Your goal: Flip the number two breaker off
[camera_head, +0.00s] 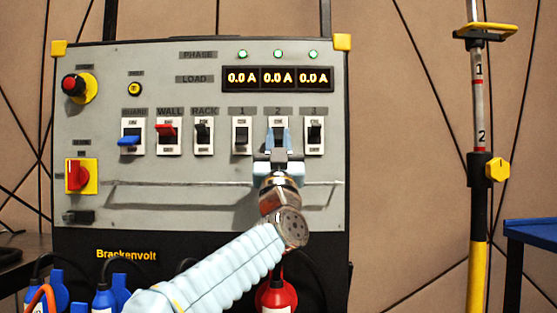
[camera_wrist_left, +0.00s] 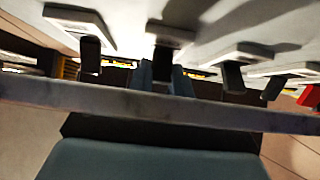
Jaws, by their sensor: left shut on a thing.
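The breaker panel (camera_head: 220,70) faces me with a row of labelled switches. The number two breaker (camera_head: 278,121) is in that row, between breaker 1 (camera_head: 241,137) and breaker 3 (camera_head: 314,136). My left gripper (camera_head: 279,140) is at it and covers most of its lever in the head view. In the left wrist view, my left gripper's fingers (camera_wrist_left: 163,78) are shut on the dark lever of the number two breaker (camera_wrist_left: 164,55). Whether the lever sits up or down is hard to tell. My right gripper is not in view.
The GUARD switch (camera_head: 130,138) has a blue lever, the WALL switch (camera_head: 167,135) a red one. The RACK switch (camera_head: 203,137) stands beside breaker 1. A ledge-like rail (camera_head: 150,184) runs below the switches. The load display (camera_head: 277,78) reads 0.0 A throughout, under green lamps.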

